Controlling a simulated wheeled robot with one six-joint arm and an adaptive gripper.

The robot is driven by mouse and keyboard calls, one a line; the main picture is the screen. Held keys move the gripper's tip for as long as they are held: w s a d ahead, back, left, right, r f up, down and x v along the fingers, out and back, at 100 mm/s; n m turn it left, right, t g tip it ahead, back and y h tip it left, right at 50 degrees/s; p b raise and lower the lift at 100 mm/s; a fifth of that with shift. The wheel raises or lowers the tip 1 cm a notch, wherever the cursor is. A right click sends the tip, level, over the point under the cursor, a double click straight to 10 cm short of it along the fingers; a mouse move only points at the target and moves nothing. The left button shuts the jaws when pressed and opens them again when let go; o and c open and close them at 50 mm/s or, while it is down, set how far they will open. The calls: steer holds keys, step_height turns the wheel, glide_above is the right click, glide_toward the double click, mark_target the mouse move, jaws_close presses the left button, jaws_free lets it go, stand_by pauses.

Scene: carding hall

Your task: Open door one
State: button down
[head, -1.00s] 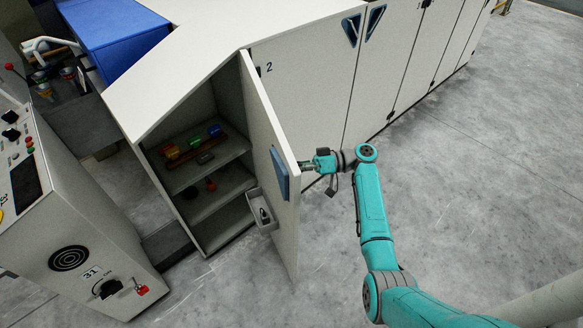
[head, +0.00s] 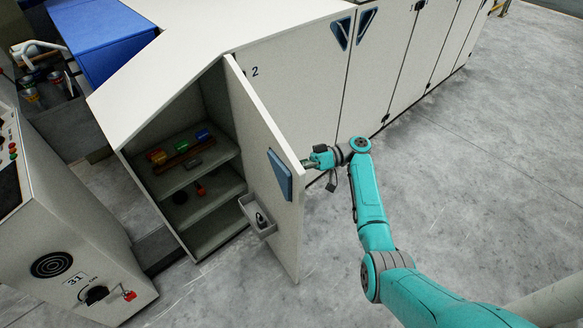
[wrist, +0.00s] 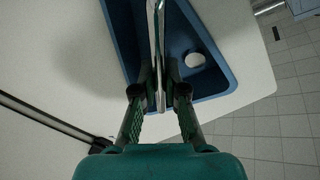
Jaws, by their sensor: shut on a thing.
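An open cabinet door (head: 262,150) stands out from the machine's end compartment, with its inner face towards the head camera. No number is visible on this door. A blue panel (head: 280,174) and a small tray (head: 258,216) are on its inner face. My gripper (head: 308,164) is at the door's outer side, near the free edge, partly hidden by it. In the wrist view, a blue recess (wrist: 211,83) in the white outer face holds a metal bar handle (wrist: 157,30). My gripper (wrist: 160,92) is shut on this bar.
The open compartment has shelves (head: 215,205) with coloured items. The closed door marked 2 (head: 290,95) adjoins on the right. A control cabinet (head: 60,240) stands at the left. The grey floor (head: 460,190) to the right is clear.

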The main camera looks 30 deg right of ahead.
steer(key=c, duration=1.5)
jaws_free()
steer(key=v, duration=0.7)
steer(key=shift+d, duration=0.25)
steer(key=shift+d, duration=0.15)
